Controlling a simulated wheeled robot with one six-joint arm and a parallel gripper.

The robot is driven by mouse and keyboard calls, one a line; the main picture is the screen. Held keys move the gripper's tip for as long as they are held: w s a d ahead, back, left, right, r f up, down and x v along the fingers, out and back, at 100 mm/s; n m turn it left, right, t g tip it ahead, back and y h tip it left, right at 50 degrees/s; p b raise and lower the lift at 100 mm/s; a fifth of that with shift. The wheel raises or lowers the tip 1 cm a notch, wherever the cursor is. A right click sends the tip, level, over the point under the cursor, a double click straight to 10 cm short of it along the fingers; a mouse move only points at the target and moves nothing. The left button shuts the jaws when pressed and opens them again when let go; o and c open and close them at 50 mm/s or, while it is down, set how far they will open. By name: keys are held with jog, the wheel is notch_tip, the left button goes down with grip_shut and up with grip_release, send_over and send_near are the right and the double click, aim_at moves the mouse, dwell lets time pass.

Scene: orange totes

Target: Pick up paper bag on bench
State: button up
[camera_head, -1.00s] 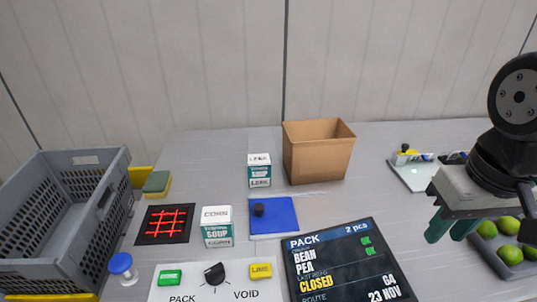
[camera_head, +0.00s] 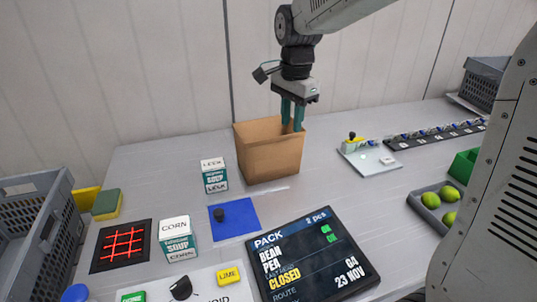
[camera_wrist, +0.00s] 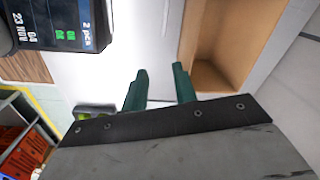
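The brown paper bag (camera_head: 268,155) stands upright and open-topped on the grey bench (camera_head: 330,190). In the wrist view the bag (camera_wrist: 208,82) is at the upper right, with its open inside showing. My gripper (camera_head: 291,127) points down at the bag's right rim, and its green fingertips overlap the bag in the head view. In the wrist view the fingers of my gripper (camera_wrist: 160,72) are apart with nothing held between them. The right finger is close to the bag's edge; I cannot tell whether it touches.
A leek soup carton (camera_head: 214,176) stands just left of the bag. A white board (camera_head: 372,160) is at the right, and a tray of limes (camera_head: 425,209) is nearer.

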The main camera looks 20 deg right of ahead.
aim_at(279, 153)
jog(key=w+f+m, duration=0.1)
jog(key=w, duration=0.1)
jog(key=w+f+m, duration=0.1)
jog(key=w, duration=0.1)
jog(key=w+f+m, duration=0.1)
jog(key=w, duration=0.1)
jog(key=shift+w+a+f, duration=0.25)
jog(key=shift+a+f, duration=0.05)
notch_tip(279, 153, down, 8)
jog(key=shift+r, duration=0.15)
grip_shut()
